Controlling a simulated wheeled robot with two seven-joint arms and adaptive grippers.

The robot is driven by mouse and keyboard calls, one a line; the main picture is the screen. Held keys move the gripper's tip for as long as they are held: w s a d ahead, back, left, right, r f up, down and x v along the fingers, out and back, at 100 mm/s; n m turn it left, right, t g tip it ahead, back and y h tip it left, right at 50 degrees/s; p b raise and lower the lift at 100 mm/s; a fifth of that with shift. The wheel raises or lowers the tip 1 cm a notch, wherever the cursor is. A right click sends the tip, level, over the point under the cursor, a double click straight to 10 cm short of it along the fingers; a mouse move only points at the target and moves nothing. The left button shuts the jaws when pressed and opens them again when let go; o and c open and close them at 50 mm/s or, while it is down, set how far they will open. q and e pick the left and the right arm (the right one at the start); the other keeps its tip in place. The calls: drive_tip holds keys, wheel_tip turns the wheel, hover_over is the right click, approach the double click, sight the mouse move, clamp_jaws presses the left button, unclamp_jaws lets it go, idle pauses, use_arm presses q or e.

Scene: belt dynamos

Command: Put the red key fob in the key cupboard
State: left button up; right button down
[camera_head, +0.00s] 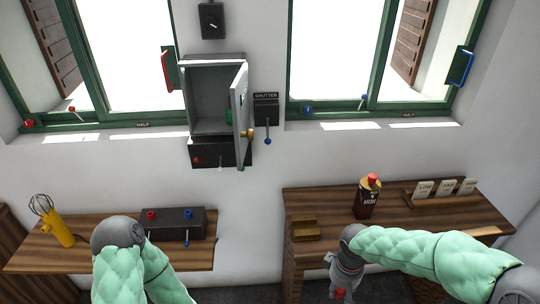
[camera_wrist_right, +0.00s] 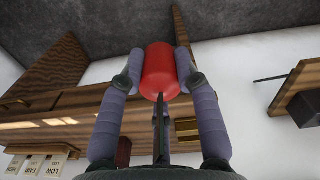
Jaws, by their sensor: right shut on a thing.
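The key cupboard (camera_head: 212,73) is a grey box on the wall between the windows. Its door (camera_head: 240,100) stands swung open to the right, with a brass knob. A small green thing (camera_head: 229,115) shows inside, partly behind the door. My right gripper (camera_head: 341,288) is low in front of the right bench, well below and right of the cupboard. In the right wrist view it is shut on the red key fob (camera_wrist_right: 160,72), a rounded red cylinder between its two fingertips. Only a bit of the red fob (camera_head: 338,294) shows in the head view. My left gripper is out of view.
The left shelf (camera_head: 30,262) holds a yellow whisk-like tool (camera_head: 58,228) and a dark control box (camera_head: 173,222). A shutter lever (camera_head: 267,125) sits right of the cupboard door.

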drive_tip(key=w+a+f+m+b, duration=0.1)
drive_tip(key=w+f+m+b, duration=0.2)
drive_tip(key=w+f+m, duration=0.2)
wheel_tip(320, 180, down, 4)
drive_tip(key=shift+w+a+r, duration=0.15)
drive_tip(key=shift+w+a, duration=0.15)
drive_tip(key=shift+w, duration=0.1)
drive_tip(key=shift+r, duration=0.1)
